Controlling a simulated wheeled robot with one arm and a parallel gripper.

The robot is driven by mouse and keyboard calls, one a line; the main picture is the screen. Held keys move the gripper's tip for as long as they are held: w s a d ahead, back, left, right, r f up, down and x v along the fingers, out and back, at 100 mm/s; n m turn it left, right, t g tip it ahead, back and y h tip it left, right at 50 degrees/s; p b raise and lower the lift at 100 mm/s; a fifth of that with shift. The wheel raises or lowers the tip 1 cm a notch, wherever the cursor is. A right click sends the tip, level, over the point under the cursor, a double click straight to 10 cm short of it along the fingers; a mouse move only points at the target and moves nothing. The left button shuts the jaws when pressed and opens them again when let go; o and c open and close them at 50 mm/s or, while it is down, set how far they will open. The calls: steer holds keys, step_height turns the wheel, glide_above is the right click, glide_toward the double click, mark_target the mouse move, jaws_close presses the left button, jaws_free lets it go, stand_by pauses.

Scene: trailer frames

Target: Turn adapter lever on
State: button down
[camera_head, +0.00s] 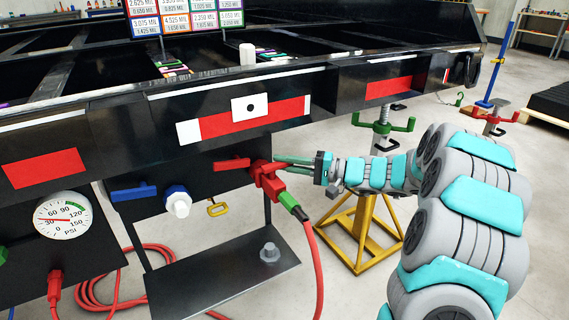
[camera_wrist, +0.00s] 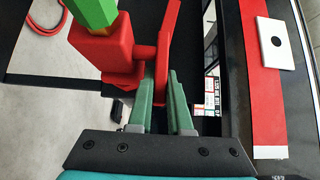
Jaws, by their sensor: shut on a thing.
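The red adapter (camera_head: 268,182) is fitted at the right end of the black panel under the trailer edge, with a green end piece (camera_head: 290,201) joined to a red hose. Its red lever (camera_head: 232,164) points left, about level, in the head view. In the wrist view the adapter body (camera_wrist: 105,45) is at upper left and the lever (camera_wrist: 172,32) runs upward from the fingertips. My gripper (camera_head: 282,163) reaches in from the right; its green fingers (camera_wrist: 168,82) are close together, shut on the lever near its pivot. The fingers partly hide the contact.
A blue lever (camera_head: 134,192) and a white-and-blue fitting (camera_head: 178,203) sit left of the adapter. A pressure gauge (camera_head: 62,216) is at far left. A black shelf (camera_head: 215,282) lies below. A yellow stand (camera_head: 362,235) is behind my arm. The red hose (camera_head: 316,270) hangs down.

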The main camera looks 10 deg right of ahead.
steer(key=shift+w+n+g, duration=0.1)
steer(key=shift+n+g, duration=0.2)
steer(key=shift+g, duration=0.1)
steer(key=n+g+p, duration=0.1)
steer(key=g, duration=0.1)
steer(key=w+n+g+y+p, duration=0.1)
steer(key=n+g, duration=0.1)
steer(key=g, duration=0.1)
steer(key=a+n+g+y+p, duration=0.1)
steer(key=n+g+p, duration=0.1)
steer(key=g, duration=0.1)
steer(key=shift+w, duration=0.2)
steer(key=shift+f, duration=0.15)
stand_by(0.5)
steer(key=c, duration=0.8)
jaws_free()
steer(key=shift+c, duration=0.2)
steer(key=shift+s+t+b, duration=0.15)
steer(key=shift+t+b, duration=0.15)
steer(key=shift+b, duration=0.35)
